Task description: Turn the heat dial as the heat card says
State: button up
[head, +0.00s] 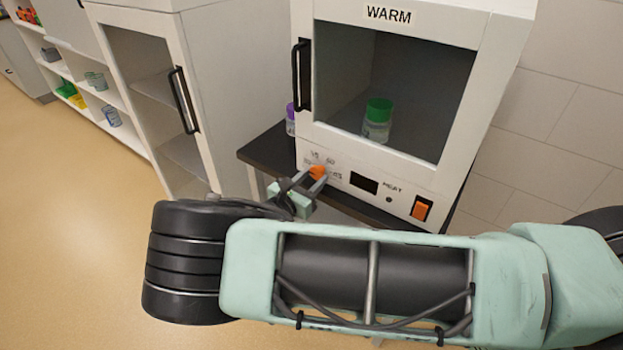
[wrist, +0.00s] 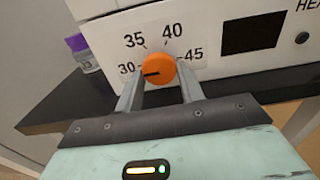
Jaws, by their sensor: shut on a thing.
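The orange heat dial (wrist: 160,66) sits on the white front panel of the WARM cabinet (head: 489,20). Numbers 30, 35, 40 and 45 ring it. Its black mark points left, toward the 30. My gripper (wrist: 161,84) is shut on the dial, one finger on each side of it. In the head view the dial (head: 317,171) shows at the lower left of the cabinet front, with my gripper (head: 311,182) at it. I do not see a heat card that I can read.
A dark display (head: 364,183) and an orange switch (head: 421,209) are right of the dial. A green-capped jar (head: 377,122) stands behind the cabinet's window. A purple-capped jar (wrist: 82,53) stands left of the cabinet on the dark bench (wrist: 60,104). Open floor lies at left.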

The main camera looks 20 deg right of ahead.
jog(key=shift+a+f, duration=0.1)
jog(key=o, duration=0.9)
jog(key=shift+o, duration=0.2)
jog(key=b+v, duration=0.3)
jog(key=v, duration=1.4)
jog(key=shift+s, duration=0.15)
